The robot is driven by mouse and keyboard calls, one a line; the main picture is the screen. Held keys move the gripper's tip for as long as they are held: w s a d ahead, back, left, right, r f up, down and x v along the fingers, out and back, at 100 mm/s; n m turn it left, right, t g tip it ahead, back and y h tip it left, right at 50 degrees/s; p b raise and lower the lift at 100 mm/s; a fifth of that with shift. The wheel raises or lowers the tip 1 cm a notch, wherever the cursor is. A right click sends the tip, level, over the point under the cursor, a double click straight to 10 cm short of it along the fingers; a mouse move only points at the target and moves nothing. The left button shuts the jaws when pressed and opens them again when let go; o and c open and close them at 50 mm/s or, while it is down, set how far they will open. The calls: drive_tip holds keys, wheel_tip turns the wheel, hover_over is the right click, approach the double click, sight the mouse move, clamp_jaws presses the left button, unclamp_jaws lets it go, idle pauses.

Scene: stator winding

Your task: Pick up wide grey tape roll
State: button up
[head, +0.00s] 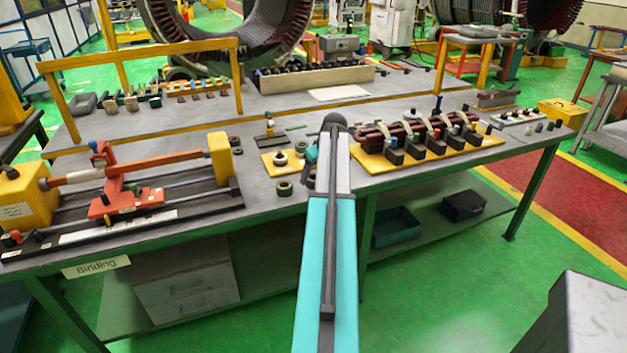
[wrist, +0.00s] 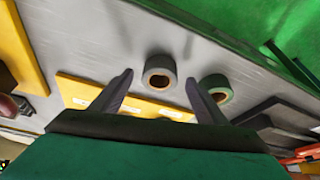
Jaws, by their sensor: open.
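A dark grey tape roll (wrist: 158,62) with a tan core lies on the grey bench top in the wrist view. In the head view a dark roll (head: 312,178) shows just left of my arm, partly hidden by it. My gripper (wrist: 158,78) is open and empty, its two fingers apart. In the wrist view the grey roll appears between the fingertips, with no visible contact. A greener roll (wrist: 217,86) lies beside it, close to the right finger; it also shows in the head view (head: 284,188). My arm hides the fingers in the head view.
A yellow board (head: 287,160) with a small roll on it lies behind the rolls. A larger yellow board (head: 430,155) with a coil fixture stands to the right. An orange and yellow winding rig (head: 130,195) stands to the left. The bench's front edge is close to the rolls.

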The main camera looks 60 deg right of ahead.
drive_tip(key=shift+w+d+f, duration=0.1)
drive_tip(key=shift+w+f, duration=0.05)
drive_tip(key=shift+f, duration=0.3)
drive_tip(key=c, duration=1.2)
